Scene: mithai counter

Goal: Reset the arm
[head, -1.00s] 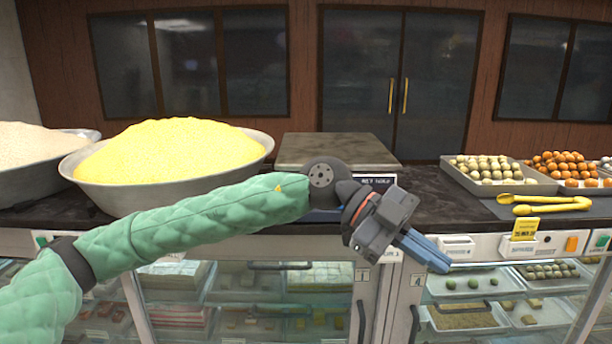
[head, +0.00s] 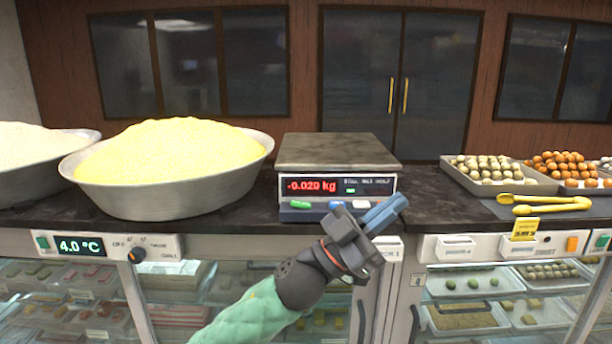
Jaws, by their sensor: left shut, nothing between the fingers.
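My left gripper (head: 385,213) shows in the head view in front of the counter's front edge, just below and right of the scale. It has blue fingers that are shut with nothing between them, pointing up and to the right. My left arm, in a green quilted sleeve (head: 245,318), comes up from the bottom of the picture. The weighing scale (head: 335,153) stands on the counter with a bare plate. Its red display reads -0.020 kg. My right gripper is not in view.
A wide metal bowl of yellow sweet (head: 165,160) stands left of the scale, with a pale-filled bowl (head: 35,160) beyond. Yellow tongs (head: 545,203) and trays of round sweets (head: 495,170) are at right. Glass display cases (head: 490,300) lie below the dark counter (head: 425,205).

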